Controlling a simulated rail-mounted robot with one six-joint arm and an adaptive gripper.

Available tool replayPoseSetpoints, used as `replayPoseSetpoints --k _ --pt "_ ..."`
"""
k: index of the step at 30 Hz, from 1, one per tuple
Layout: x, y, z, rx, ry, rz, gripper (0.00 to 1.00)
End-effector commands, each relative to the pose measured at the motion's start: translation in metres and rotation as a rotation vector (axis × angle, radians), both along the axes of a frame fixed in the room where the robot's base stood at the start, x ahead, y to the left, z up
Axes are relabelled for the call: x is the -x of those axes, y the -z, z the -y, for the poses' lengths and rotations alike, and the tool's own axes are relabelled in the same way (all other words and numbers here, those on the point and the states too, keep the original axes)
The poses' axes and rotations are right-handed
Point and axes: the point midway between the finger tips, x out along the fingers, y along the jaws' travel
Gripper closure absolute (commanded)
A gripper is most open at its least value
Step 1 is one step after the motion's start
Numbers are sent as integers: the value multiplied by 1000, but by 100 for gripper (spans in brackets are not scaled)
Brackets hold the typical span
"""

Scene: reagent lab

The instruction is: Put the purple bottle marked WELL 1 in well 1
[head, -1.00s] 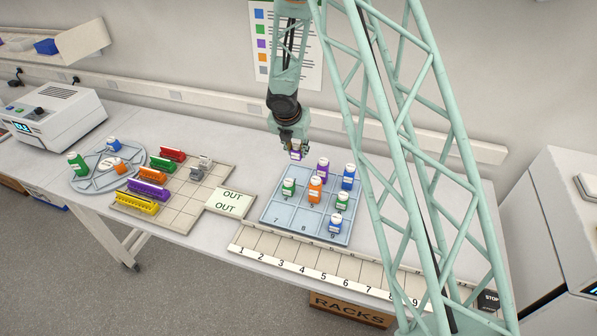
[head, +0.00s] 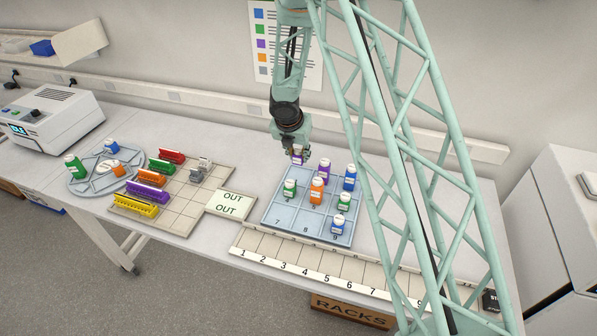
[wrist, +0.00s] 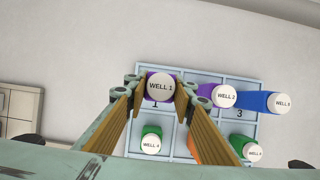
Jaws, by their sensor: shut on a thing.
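The purple bottle marked WELL 1 (wrist: 160,87) is upright between the fingers of my gripper (wrist: 165,98), which is shut on it. In the head view the bottle (head: 298,156) shows at the far left corner of the blue-grey tray (head: 262,238). In the wrist view it lines up with well 1 (wrist: 155,104), whose number shows just in front of the bottle. Its base is not clear, so I cannot tell whether it touches the well floor. My gripper (head: 297,150) points down over this corner.
Close by in the tray stand the purple WELL 2 bottle (head: 324,171), a blue bottle (head: 349,180), a green WELL 4 bottle (head: 289,188) and an orange bottle (head: 316,191). Wells 7 and 8 are empty. An OUT plate (head: 231,204) lies left of the tray.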

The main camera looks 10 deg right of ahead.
Motion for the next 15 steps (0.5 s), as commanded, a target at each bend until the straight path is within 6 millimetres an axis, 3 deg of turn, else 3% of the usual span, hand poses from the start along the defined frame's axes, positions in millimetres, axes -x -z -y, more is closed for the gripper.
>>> replayPoseSetpoints --k 6,15 --pt "0 26 0 1 -2 0 87" --pt "0 31 0 1 0 1 87"
